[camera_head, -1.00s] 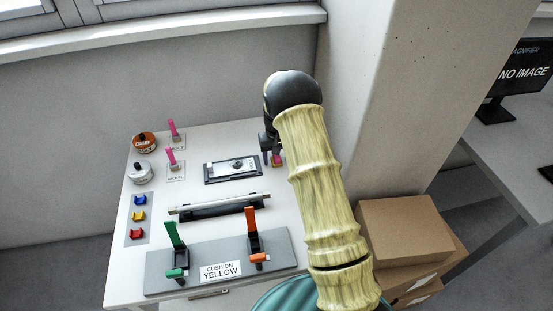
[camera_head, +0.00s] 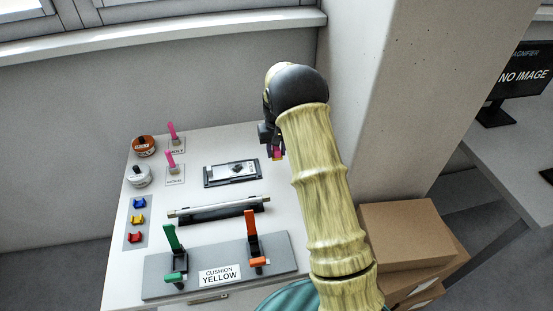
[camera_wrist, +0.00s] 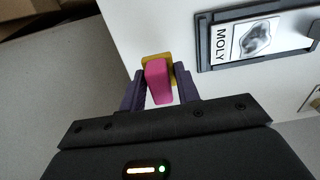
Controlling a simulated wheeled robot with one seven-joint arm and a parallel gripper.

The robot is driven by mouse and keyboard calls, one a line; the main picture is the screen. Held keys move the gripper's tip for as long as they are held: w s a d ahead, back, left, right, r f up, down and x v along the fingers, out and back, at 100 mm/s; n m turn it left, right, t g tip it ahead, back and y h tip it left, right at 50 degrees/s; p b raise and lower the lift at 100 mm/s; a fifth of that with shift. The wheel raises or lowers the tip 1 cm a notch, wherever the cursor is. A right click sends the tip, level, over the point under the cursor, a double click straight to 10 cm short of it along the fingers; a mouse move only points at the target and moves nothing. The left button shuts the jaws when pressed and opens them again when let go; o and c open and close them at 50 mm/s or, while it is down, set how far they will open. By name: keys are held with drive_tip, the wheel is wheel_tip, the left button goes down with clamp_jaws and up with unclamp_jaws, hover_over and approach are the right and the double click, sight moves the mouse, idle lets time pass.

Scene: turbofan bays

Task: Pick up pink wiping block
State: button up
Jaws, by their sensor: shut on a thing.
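The pink wiping block (camera_wrist: 159,82) has a pink body and a yellow end, and sits between the two purple fingers of my gripper (camera_wrist: 160,90) in the wrist view. The fingers press on its sides, and the gripper is shut on it. In the head view only a small pink and yellow bit of the block (camera_head: 278,154) shows below my gripper (camera_head: 272,147), near the table's right edge. The rest is hidden by my wrist. The block appears just above the white table (camera_head: 215,145), though the exact gap is hard to tell.
A dark-framed tray (camera_head: 231,172) with a card marked MOLY (camera_wrist: 247,40) lies beside the gripper. Pink-handled tools (camera_head: 171,160), round tins (camera_head: 139,174), a silver bar (camera_head: 219,206) and a clamp board (camera_head: 220,272) occupy the table. A pillar (camera_head: 400,90) stands close on the right.

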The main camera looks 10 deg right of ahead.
wheel_tip(320, 180, up, 5)
drive_tip(key=shift+r, duration=0.1)
idle(0.5)
drive_tip(key=shift+o, duration=1.1)
drive_tip(key=shift+c, duration=0.7)
drive_tip(key=shift+a+r+n, duration=0.1)
drive_tip(key=shift+a+n, duration=0.15)
drive_tip(key=shift+n, duration=0.05)
drive_tip(key=a+n+p, duration=1.2)
drive_tip(key=a+n, duration=0.4)
drive_tip(key=n, duration=0.1)
drive_tip(key=shift+a+f+p, duration=0.15)
drive_tip(key=shift+f+p, duration=0.1)
drive_tip(key=shift+p, duration=0.05)
